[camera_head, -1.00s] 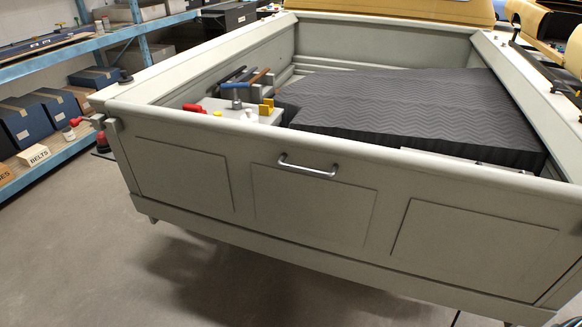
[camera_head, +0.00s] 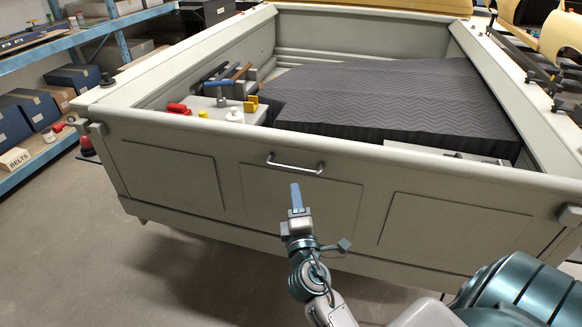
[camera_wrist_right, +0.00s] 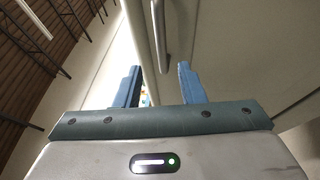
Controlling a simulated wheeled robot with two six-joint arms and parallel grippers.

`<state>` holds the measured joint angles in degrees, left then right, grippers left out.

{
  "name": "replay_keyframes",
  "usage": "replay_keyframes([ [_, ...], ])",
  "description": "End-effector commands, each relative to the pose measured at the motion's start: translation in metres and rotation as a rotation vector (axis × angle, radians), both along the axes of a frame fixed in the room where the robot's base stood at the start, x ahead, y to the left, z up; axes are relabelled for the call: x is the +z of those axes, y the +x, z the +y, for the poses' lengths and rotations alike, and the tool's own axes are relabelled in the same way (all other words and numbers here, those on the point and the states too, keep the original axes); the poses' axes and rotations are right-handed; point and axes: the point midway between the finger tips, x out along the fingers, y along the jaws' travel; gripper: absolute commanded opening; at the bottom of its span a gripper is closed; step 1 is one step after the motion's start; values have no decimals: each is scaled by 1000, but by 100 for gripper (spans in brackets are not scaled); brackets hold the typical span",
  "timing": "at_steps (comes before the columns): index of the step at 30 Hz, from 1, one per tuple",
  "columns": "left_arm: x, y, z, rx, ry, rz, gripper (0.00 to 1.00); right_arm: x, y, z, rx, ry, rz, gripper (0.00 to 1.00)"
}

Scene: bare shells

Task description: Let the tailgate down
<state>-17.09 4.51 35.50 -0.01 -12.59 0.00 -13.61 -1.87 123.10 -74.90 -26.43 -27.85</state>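The grey-green tailgate (camera_head: 218,212) stands upright across the near end of the truck bed. A metal bar handle (camera_head: 295,165) sits at its upper middle. My right gripper (camera_head: 296,193) is just below the handle in the head view, pointing up at it and apart from it. In the right wrist view the two blue fingers (camera_wrist_right: 158,85) are spread with nothing between them, and the handle (camera_wrist_right: 158,35) shows beyond their tips. A grey latch block (camera_head: 97,129) is at the tailgate's left top corner; another (camera_head: 570,215) is at the right. My left gripper is out of view.
The bed holds a black ridged mat (camera_head: 400,100) and a pale box (camera_head: 240,118) with tools on top. Blue shelving (camera_head: 70,145) with boxes stands at the left. The concrete floor (camera_head: 100,270) before the tailgate is clear at the left.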

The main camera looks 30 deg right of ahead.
Motion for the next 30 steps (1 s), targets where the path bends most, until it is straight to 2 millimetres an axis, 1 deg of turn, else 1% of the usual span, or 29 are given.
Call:
replay_keyframes([
  [1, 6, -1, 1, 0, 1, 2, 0, 4, 6, -3, 1, -3, 1, 36],
  [6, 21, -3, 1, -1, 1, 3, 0, 12, 34, -17, 1, -4, 1, 36],
  [12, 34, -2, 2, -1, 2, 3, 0, 17, 66, -33, 0, -1, 0, 36],
  [15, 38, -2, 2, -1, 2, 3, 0, 17, 78, -39, 0, 1, 2, 36],
  [21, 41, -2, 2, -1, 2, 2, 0, 17, 89, -45, 1, 2, 2, 36],
  [29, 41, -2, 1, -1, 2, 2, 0, 16, 89, -45, 1, 3, 2, 36],
  [30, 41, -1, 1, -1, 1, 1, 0, 16, 89, -45, 1, 3, 2, 28],
])
